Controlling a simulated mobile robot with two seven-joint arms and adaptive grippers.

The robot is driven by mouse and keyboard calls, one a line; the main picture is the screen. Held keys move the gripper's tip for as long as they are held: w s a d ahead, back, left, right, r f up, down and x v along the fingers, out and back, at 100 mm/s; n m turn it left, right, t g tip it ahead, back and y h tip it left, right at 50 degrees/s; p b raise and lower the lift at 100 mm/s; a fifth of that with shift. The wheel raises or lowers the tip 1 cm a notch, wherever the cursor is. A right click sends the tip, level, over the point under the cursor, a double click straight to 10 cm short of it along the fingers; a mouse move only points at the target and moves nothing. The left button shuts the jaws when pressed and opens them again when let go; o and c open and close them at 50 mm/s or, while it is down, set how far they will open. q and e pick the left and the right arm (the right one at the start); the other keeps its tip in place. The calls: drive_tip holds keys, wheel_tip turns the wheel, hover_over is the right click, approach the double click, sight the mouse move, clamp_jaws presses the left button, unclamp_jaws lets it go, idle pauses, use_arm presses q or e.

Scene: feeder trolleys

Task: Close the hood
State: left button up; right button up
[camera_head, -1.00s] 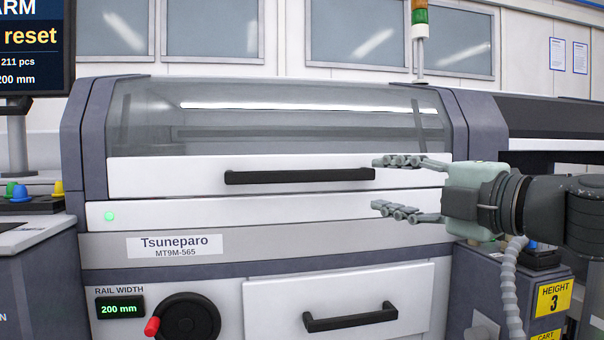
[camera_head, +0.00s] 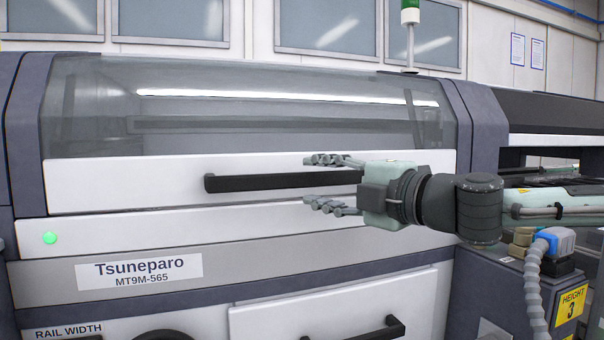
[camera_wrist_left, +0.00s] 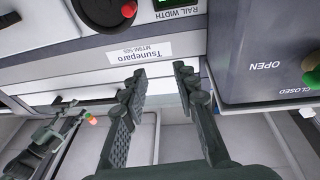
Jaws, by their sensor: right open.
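The hood (camera_head: 120,178) is a smoky clear cover with a white lower band. It looks lowered, its band lying just above the white front strip of the machine. A black bar handle (camera_head: 265,182) runs along the band. My right gripper (camera_head: 318,180) is open at the handle's right part, one finger above the bar and one below. I see gaps, so contact cannot be told. My left gripper (camera_wrist_left: 158,80) shows only in the left wrist view, open and empty. Its fingers point at the machine's lower front, near the Tsuneparo label (camera_wrist_left: 140,52).
A green light (camera_head: 50,238) glows on the front strip. A drawer (camera_head: 300,318) with its own black handle is below. A grey side unit (camera_head: 480,285) with a coiled hose stands at right. In the left wrist view, an OPEN/CLOSED control panel (camera_wrist_left: 265,40) is close beside the left fingers.

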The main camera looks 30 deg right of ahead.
sight(307, 180)
drive_tip(key=w, duration=0.2)
drive_tip(key=w+p, duration=0.1)
drive_tip(key=shift+w+a, duration=0.3)
drive_tip(key=shift+w, duration=0.1)
use_arm(q)
drive_tip(key=w+a+f+g+y, duration=0.1)
drive_tip(key=a+f+g+y, duration=0.1)
drive_tip(key=f, duration=0.5)
drive_tip(key=shift+a+f+g, duration=0.3)
drive_tip(key=shift+a+g, duration=0.25)
drive_tip(key=shift+g, duration=0.35)
use_arm(e)
clamp_jaws()
